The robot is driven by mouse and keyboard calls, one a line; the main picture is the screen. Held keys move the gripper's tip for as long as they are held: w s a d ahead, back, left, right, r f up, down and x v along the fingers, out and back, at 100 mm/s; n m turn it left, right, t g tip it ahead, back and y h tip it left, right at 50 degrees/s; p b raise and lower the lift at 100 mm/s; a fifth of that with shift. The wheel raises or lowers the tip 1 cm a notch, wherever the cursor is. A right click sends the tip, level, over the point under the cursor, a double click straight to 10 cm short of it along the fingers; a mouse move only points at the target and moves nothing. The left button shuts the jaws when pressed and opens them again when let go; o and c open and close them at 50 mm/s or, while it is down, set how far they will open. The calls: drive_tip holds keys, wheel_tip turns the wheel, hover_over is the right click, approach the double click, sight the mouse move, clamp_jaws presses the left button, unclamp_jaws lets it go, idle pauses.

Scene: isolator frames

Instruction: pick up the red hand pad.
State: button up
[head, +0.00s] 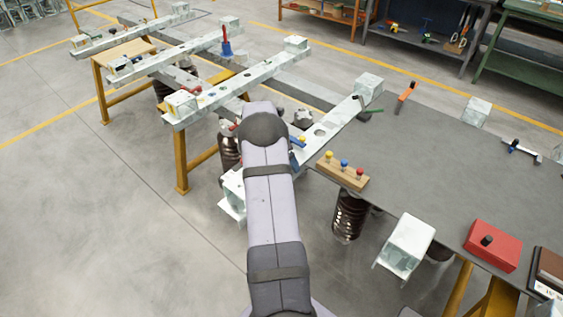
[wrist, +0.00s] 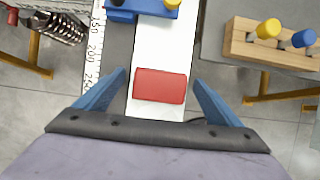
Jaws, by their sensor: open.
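A red pad (wrist: 160,86), a plain block with rounded edges, lies on a white beam (wrist: 158,48) in the wrist view. My gripper (wrist: 160,78) is open, with one blue finger to the left of the pad and one to the right. Gaps show between the pad and both fingers, and nothing is held. Whether the fingers are down at the pad's height I cannot tell. In the head view my arm covers this spot, and I cannot make out the pad there.
A blue piece with yellow and dark knobs (wrist: 143,6) sits on the beam beyond the pad. A wooden block with coloured pegs (wrist: 272,47) stands to the right. A ruler strip (wrist: 95,45) runs left of the beam. A red box with a black knob (head: 490,247) lies on the grey table (head: 440,165).

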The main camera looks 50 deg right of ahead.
drive_tip(key=c, duration=1.2)
drive_tip(key=shift+o, duration=0.2)
drive_tip(key=shift+r, duration=0.1)
wheel_tip(320, 180, up, 10)
drive_tip(key=shift+f+b, duration=0.1)
drive_tip(key=shift+b, duration=0.55)
